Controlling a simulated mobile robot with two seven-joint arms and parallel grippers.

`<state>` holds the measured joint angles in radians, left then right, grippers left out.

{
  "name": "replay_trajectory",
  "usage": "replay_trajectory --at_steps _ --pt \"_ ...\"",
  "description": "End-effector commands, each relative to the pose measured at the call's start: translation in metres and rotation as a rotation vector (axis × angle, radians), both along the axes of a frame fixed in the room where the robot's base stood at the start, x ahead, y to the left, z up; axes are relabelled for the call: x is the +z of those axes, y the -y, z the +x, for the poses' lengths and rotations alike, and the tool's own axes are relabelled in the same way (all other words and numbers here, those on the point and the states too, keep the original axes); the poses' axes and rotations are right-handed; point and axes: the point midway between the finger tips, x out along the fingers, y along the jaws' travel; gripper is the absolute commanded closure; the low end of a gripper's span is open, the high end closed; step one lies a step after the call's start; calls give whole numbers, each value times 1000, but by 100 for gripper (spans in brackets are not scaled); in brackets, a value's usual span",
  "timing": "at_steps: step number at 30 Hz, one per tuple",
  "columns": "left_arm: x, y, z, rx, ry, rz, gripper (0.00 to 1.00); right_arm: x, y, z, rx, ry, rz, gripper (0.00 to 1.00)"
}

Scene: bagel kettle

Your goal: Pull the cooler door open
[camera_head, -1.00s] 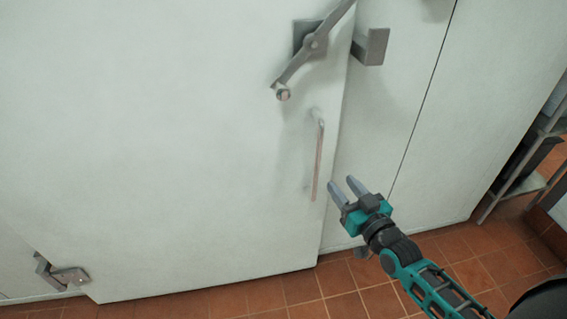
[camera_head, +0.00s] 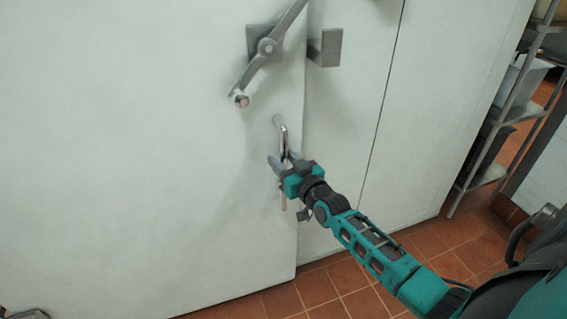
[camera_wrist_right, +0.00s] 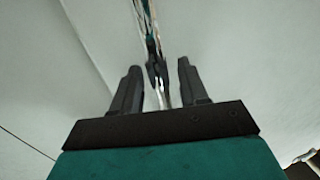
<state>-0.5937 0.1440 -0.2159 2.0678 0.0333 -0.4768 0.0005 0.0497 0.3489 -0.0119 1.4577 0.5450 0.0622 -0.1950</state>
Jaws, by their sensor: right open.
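The white cooler door (camera_head: 140,160) fills the left of the head view. Its right edge stands a little off the wall panel. The upright metal bar handle (camera_head: 282,135) is near that edge, below the lever latch (camera_head: 266,48). My right gripper (camera_head: 280,160) is at the handle, hiding its middle part. In the right wrist view the shiny handle (camera_wrist_right: 148,30) runs between the two open fingers (camera_wrist_right: 158,85), with a gap showing on each side. My left gripper is not in view.
The latch's catch plate (camera_head: 331,47) is on the wall panel right of the door. A metal shelf (camera_head: 490,150) with containers stands at the far right. Red tile floor (camera_head: 345,285) lies below, clear near the door.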

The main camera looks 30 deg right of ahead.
Motion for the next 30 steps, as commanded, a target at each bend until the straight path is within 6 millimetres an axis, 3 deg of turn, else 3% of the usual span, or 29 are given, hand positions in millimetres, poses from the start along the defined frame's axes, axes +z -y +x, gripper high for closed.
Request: replay_trajectory --at_steps 9,23,30 --pt "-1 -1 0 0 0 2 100 0 0 3 0 -1 0 56" --pt "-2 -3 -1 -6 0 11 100 0 0 2 0 0 0 100" --pt "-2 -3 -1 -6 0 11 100 0 0 2 0 0 0 100"
